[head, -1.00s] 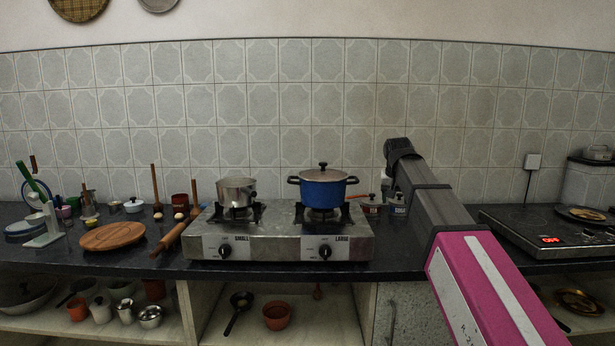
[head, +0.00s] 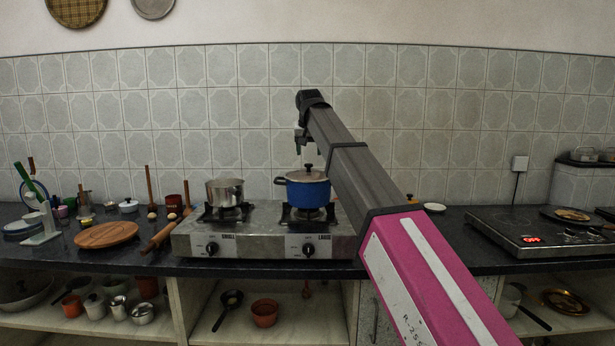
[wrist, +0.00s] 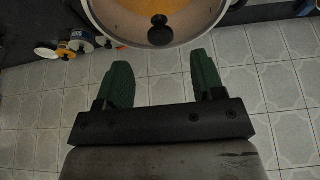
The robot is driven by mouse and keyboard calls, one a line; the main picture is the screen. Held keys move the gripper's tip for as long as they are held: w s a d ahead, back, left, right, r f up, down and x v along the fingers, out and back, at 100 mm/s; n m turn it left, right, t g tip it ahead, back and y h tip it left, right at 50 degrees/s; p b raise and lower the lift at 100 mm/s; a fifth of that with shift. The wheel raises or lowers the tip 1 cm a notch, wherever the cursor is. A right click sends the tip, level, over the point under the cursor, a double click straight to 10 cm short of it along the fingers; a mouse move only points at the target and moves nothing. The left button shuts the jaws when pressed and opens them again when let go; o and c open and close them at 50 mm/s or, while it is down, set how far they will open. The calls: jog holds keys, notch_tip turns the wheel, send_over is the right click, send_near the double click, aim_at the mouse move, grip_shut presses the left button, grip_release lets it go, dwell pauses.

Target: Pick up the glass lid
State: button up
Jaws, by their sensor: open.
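The glass lid (head: 309,174), with a dark round knob, sits on the blue two-handled pot (head: 307,194) on the right burner. In the wrist view, the clear lid (wrist: 125,25) is at the top edge, with orange contents showing through it and its dark knob below centre. My gripper (wrist: 160,62) is open and empty, its two green fingers apart just below the lid's rim in the picture and not around the knob. In the head view, my gripper (head: 303,143) hangs above the pot, small and partly hidden by my arm.
A steel pot (head: 225,192) stands on the left burner of the stove (head: 262,235). A rolling pin (head: 160,235) and round wooden board (head: 106,234) lie left. An induction hob (head: 520,230) is at right. Small enamel pots (wrist: 75,42) show in the wrist view.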

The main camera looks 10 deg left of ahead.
aim_at(309, 164)
jog(key=x, duration=0.5)
jog(key=shift+w+a+f, duration=0.1)
jog(key=shift+w+f, duration=0.05)
jog(key=shift+f, duration=0.2)
jog(key=c, duration=1.1)
